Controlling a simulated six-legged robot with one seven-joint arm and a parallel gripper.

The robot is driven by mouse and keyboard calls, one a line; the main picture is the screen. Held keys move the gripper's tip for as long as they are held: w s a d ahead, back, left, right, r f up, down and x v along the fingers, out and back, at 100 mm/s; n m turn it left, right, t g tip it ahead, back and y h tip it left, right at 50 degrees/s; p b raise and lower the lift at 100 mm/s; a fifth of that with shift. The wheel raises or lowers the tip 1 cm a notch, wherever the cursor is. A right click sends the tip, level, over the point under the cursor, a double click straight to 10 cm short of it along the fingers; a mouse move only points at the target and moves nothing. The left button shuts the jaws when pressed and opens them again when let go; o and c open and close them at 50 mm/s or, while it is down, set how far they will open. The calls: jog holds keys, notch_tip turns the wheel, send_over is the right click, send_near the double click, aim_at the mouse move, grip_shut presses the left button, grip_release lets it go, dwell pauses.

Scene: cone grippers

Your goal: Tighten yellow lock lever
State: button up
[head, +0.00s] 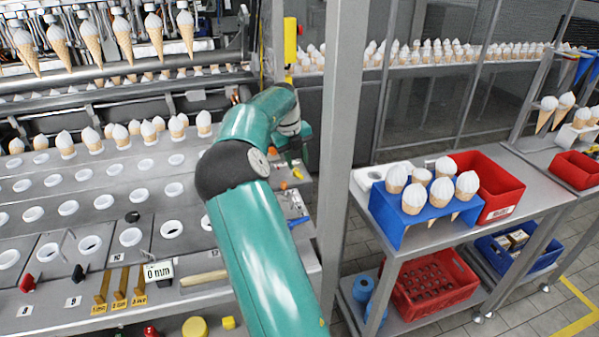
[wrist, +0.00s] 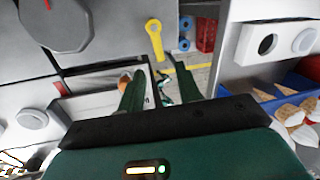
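A yellow lever (wrist: 155,40) with a rounded head and a narrow stem shows at the top centre of the wrist view. It lies just beyond my fingertips and appears apart from them. My gripper (wrist: 158,70) has two dark green fingers spread apart, with a clear gap and nothing held between them. In the head view my arm reaches to the grey post at the right end of the machine, and its own links largely hide the gripper there. I cannot tell for sure which yellow part in the head view is the lever.
The tray rack (head: 105,172) with white cups and cones fills the left. A grey upright post (head: 347,130) stands close right of my arm. A blue cone stand (head: 395,222) and a red bin (head: 492,185) sit on the right bench. A yellow knob (head: 195,327) is at the front.

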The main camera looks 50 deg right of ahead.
aim_at(300, 175)
jog(key=f, duration=0.2)
jog(key=d+f, duration=0.1)
jog(key=f, duration=0.2)
jog(key=shift+s+f, duration=0.15)
jog(key=shift+f, duration=0.15)
grip_shut()
